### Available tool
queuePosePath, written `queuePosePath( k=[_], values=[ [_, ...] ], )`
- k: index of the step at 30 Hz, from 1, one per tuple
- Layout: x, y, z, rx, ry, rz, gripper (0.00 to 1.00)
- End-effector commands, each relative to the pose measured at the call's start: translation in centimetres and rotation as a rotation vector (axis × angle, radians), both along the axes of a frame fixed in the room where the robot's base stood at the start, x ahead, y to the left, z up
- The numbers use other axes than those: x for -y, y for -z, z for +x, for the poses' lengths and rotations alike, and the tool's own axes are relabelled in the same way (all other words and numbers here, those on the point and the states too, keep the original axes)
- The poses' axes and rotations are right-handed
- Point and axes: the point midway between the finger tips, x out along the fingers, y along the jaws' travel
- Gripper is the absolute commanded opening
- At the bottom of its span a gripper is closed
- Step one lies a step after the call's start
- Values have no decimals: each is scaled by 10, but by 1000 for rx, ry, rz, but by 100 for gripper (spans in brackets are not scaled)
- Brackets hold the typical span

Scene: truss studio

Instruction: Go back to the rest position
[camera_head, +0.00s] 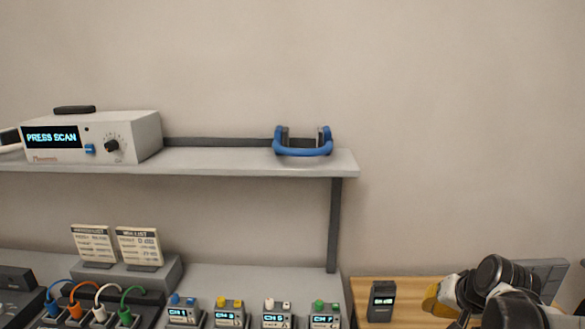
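My arm shows at the lower right corner as dark rounded joints with lighter grey parts. At its left end is a yellow-orange part, which looks like part of my gripper (438,299). The fingertips cannot be made out, so I cannot tell whether it is open or shut or holds anything. It appears over or in front of the wooden tabletop (408,285), to the right of a small dark handheld device (381,302). A gap shows between them.
Below stand two cards (115,245), several channel packs (228,313) and coloured cables (90,300). A grey object (548,272) is behind my arm. The upper right wall is bare.

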Motion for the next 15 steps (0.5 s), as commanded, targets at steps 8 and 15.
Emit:
queuePosePath(
  k=[8, 15],
  values=[
    [-97, -52, -74, -5, -211, -161, 0],
    [-138, -62, -133, 13, -354, -273, 0]
  ],
)
